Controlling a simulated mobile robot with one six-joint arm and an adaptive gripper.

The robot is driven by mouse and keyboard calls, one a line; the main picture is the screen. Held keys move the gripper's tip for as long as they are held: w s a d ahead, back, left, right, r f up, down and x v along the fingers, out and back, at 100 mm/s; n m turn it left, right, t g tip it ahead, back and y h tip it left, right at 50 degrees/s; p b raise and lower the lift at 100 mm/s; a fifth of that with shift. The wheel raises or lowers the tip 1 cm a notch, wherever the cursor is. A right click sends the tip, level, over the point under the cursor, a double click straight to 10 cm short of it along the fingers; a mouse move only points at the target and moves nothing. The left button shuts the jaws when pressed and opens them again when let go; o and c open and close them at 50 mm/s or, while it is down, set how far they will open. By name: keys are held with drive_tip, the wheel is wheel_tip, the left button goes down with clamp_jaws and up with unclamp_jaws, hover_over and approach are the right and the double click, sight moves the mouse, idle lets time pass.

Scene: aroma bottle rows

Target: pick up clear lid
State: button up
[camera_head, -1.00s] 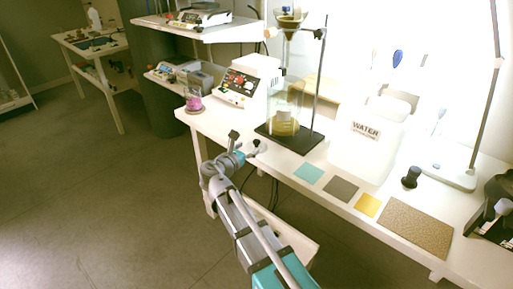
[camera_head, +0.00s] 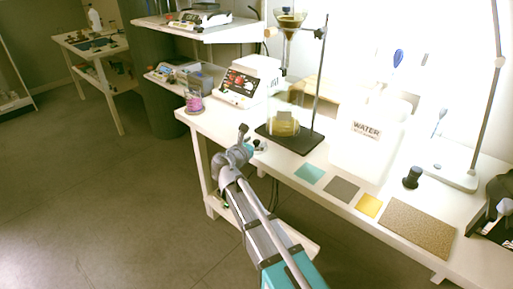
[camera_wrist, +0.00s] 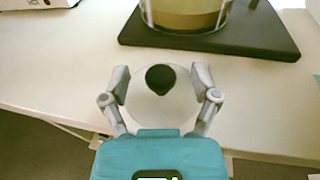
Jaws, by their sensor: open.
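The clear lid (camera_wrist: 160,108), a pale round disc with a black knob (camera_wrist: 161,77) on top, lies on the white table close to its front edge. In the head view the lid (camera_head: 260,146) is small and partly hidden by my arm. My gripper (camera_wrist: 161,82) is open and empty in the wrist view, with one finger on each side of the knob. I cannot tell how high the fingertips are above the lid. In the head view my gripper (camera_head: 243,140) is beside the lid at the table's front edge.
A black stand base (camera_head: 290,137) with a glass vessel of yellowish liquid (camera_head: 284,123) stands just behind the lid. A white heater device (camera_head: 240,85) and a pink-filled jar (camera_head: 194,102) are to the left. Coloured mats and a water container (camera_head: 365,150) are to the right.

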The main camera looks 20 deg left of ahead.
drive_tip(key=shift+w+d+f, duration=0.1)
drive_tip(key=shift+w, duration=0.3)
drive_tip(key=c, duration=1)
